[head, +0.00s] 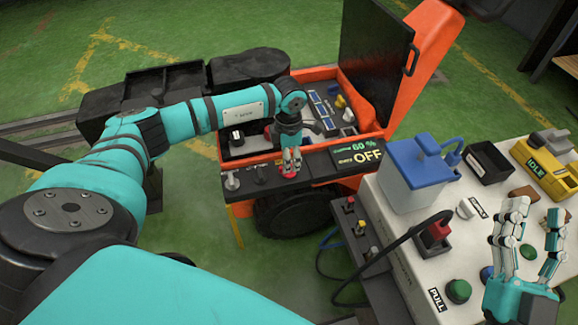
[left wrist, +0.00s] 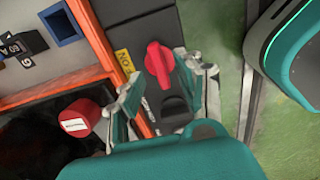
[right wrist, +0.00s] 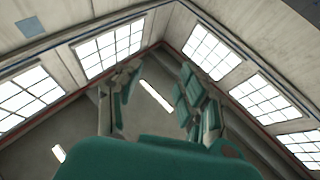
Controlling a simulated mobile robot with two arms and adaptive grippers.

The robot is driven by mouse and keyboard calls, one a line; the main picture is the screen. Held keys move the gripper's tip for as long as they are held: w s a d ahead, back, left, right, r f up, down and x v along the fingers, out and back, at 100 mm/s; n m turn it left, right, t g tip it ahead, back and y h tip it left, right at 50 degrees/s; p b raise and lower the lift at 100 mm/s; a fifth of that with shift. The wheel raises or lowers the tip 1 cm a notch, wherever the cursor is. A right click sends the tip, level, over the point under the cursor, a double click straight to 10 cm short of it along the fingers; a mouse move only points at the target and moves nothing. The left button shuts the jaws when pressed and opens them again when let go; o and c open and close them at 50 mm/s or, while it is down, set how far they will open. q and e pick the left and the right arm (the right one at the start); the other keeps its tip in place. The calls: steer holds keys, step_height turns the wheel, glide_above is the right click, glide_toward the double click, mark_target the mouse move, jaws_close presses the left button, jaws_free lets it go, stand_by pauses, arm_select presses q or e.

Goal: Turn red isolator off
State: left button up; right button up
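The red isolator (left wrist: 158,62) is a red rotary knob on the dark front panel of the orange machine. In the left wrist view its handle lies along the panel, beside a yellow label whose text is only partly readable. In the head view the red isolator (head: 289,170) shows just under my left gripper (head: 291,158). In the left wrist view my left gripper (left wrist: 165,95) is open, its fingers on either side of the knob's lower end; contact cannot be told. My right gripper (head: 518,235) is open and empty over the white console; it points upward in the right wrist view (right wrist: 155,95).
Grey knobs (head: 232,181) sit left of the isolator on the same panel. A display (head: 360,153) there reads 60 % and OFF. The orange lid (head: 425,60) stands open behind. The white console (head: 400,240) with buttons and a blue box (head: 415,175) stands at right.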

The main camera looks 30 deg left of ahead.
arm_select(q)
steer(key=shift+f, duration=1.35)
arm_select(e)
steer(key=shift+s+r+t+y, duration=0.15)
steer(key=shift+s+r+t, duration=0.4)
steer(key=shift+r, duration=0.15)
steer(key=shift+s+r+t+y, duration=0.15)
steer(key=shift+s+r+t, duration=0.4)
steer(key=shift+r, duration=0.15)
arm_select(q)
jaws_close()
arm_select(e)
steer(key=shift+w, duration=0.1)
